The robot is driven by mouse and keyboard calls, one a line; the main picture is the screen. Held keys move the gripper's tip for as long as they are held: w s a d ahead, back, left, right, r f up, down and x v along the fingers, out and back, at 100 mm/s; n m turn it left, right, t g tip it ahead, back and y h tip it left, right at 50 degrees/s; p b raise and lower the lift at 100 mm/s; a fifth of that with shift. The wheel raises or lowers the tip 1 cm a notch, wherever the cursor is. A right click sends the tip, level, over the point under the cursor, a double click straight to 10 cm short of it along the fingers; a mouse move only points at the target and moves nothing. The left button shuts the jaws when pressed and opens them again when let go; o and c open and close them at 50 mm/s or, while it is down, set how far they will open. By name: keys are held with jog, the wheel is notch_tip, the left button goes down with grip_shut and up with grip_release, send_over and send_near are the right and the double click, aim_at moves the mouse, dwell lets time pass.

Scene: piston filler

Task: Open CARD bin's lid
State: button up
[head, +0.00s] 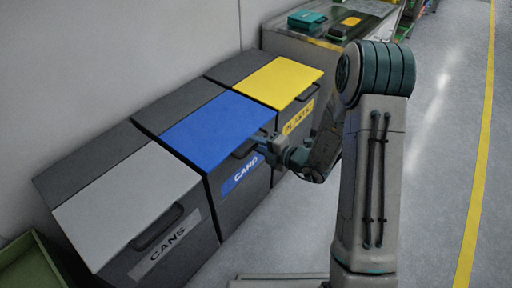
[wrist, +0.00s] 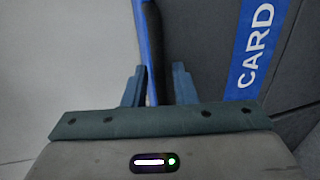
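The CARD bin is the middle bin, with a blue lid (head: 218,124) lying flat and shut, a dark handle (head: 244,147) at its front edge and a blue CARD label (head: 243,174). My gripper (head: 266,145) is at the front of this bin, at the right end of the handle. In the wrist view, its two fingers (wrist: 160,86) stand on either side of a dark bar and the blue lid edge (wrist: 143,40). The CARD label (wrist: 255,45) lies to the right. I cannot tell whether the fingers press on the bar.
The CANS bin with a grey lid (head: 127,204) stands on the near left, the PLASTIC bin with a yellow lid (head: 280,82) on the far right. A green crate (head: 30,265) is at the bottom left. Clear floor (head: 440,110) lies to the right.

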jog(key=shift+w+a, duration=0.25)
jog(key=shift+a, duration=0.05)
grip_shut()
